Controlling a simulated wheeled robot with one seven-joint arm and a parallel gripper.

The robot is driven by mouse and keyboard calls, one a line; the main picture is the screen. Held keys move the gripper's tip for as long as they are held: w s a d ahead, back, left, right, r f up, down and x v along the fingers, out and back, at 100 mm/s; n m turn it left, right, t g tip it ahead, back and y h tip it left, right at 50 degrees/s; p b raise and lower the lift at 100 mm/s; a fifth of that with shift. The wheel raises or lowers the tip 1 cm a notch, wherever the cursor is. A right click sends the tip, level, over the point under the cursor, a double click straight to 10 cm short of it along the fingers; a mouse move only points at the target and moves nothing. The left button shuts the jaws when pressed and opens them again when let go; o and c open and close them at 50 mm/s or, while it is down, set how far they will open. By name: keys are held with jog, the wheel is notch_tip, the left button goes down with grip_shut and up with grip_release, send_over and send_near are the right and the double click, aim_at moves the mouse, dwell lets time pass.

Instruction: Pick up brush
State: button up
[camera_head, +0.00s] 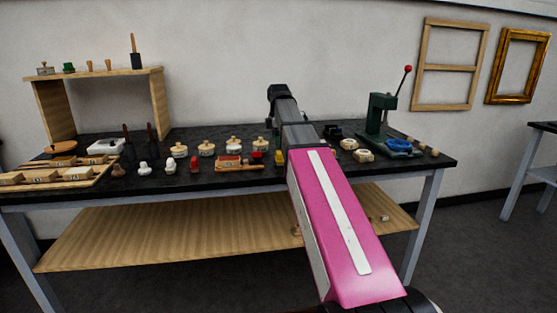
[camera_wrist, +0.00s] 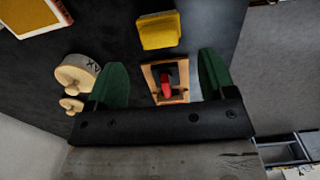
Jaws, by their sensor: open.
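My gripper (camera_wrist: 161,60) is open, with its two green fingers apart in the wrist view. Between and beyond the fingers is a small wooden-framed item (camera_wrist: 151,74) with a dark part and a red part. I cannot tell whether it is the brush, and its lower end is hidden by my gripper. Nothing is seen held. A yellow block (camera_wrist: 158,31) lies just above the fingers in the wrist view. In the head view my arm hides the gripper and the bench area behind it. No brush is clearly recognisable there.
The black bench (camera_head: 190,184) carries several lidded tins (camera_head: 206,149), small stamps, a wooden tray (camera_head: 240,168) and a green press (camera_head: 378,120) at right. A wooden shelf (camera_head: 100,75) stands at back left.

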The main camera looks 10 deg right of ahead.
aim_at(279, 152)
jog(key=shift+d+f, duration=0.1)
jog(key=shift+f, duration=2.9)
jog(key=c, duration=0.8)
